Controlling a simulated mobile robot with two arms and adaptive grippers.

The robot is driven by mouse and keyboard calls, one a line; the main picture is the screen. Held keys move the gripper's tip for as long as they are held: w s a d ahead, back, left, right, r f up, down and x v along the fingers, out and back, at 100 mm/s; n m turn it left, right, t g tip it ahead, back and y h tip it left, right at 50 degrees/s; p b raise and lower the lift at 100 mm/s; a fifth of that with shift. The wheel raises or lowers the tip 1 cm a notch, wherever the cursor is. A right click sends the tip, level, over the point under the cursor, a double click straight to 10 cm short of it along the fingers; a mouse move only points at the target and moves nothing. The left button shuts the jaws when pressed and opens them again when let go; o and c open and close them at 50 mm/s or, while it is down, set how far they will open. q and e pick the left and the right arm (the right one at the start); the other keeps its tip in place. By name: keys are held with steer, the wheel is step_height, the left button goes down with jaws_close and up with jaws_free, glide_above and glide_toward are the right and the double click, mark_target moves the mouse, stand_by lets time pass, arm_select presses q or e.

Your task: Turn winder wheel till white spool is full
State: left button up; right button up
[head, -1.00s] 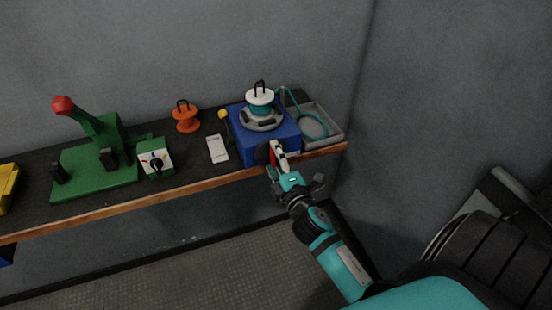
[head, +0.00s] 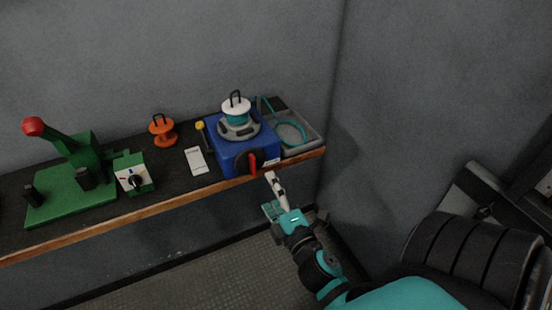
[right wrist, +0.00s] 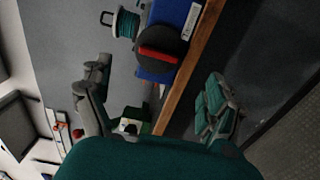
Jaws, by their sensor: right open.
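The blue winder (head: 240,152) stands at the right end of the bench. Its dark wheel with a red handle (head: 252,164) is on its front face, and the wheel also shows in the right wrist view (right wrist: 158,50). The white spool (head: 236,107) sits upright on the grey turntable on top, with teal wire wound around its middle. My right gripper (head: 272,192) is in front of the bench edge, below and apart from the wheel. In the right wrist view its fingers (right wrist: 158,100) are spread wide with nothing between them. My left gripper is out of view.
A grey tray (head: 314,141) with a teal wire coil is right of the winder. An orange spool (head: 162,130), a white card (head: 196,161), a small box with a knob (head: 133,178) and a green lever press (head: 70,195) stand to the left. Walls close the back and right.

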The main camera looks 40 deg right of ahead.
steer(key=shift+v, duration=1.15)
stand_by(0.4)
